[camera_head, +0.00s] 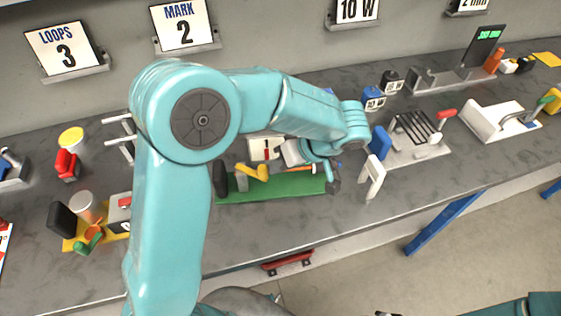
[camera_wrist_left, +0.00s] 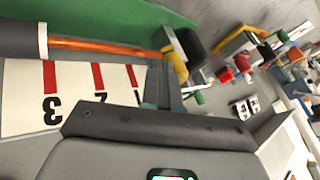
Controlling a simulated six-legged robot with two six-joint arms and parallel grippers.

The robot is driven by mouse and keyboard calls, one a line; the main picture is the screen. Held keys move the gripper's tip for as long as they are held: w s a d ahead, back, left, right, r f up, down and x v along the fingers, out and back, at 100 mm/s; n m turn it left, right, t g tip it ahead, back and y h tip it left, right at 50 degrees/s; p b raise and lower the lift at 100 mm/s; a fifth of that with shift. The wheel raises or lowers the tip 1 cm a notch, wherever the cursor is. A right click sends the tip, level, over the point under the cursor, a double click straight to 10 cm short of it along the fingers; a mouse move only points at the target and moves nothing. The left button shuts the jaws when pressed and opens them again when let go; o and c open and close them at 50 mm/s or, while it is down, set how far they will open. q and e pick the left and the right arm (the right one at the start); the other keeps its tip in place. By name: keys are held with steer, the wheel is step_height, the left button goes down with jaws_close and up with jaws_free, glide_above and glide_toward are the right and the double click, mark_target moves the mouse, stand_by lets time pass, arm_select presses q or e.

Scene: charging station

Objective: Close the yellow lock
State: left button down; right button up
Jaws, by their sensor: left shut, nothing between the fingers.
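The yellow lock (camera_head: 252,172) is a bent yellow lever at the left part of a green base (camera_head: 285,187). In the left wrist view the yellow lock (camera_wrist_left: 174,58) shows just past the fingertips, at the end of an orange rod (camera_wrist_left: 105,46). My left gripper (camera_head: 281,155) is shut and empty, above the base and to the right of the lock. In the left wrist view the left gripper (camera_wrist_left: 163,80) has its tips close to the yellow part; I cannot tell if they touch.
A white scale card (camera_wrist_left: 72,95) with red marks lies beside the rod. A dark upright block (camera_head: 220,179) stands left of the lock. A blue and white stand (camera_head: 375,172) is to the right. The bench front (camera_head: 280,225) is clear.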

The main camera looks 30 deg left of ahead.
arm_select(q)
steer(key=s+a+m+t+h+b, duration=0.1)
steer(key=s+m+t+b, duration=0.5)
steer(key=b, duration=0.5)
steer(key=s+m, duration=0.2)
steer(key=m, duration=0.1)
steer(key=shift+s+a+m, duration=0.25)
steer(key=shift+m, duration=0.05)
steer(key=shift+s+a, duration=0.1)
steer(key=shift+s, duration=0.05)
steer(key=shift+w+a+b, duration=0.35)
steer(key=shift+w, duration=0.4)
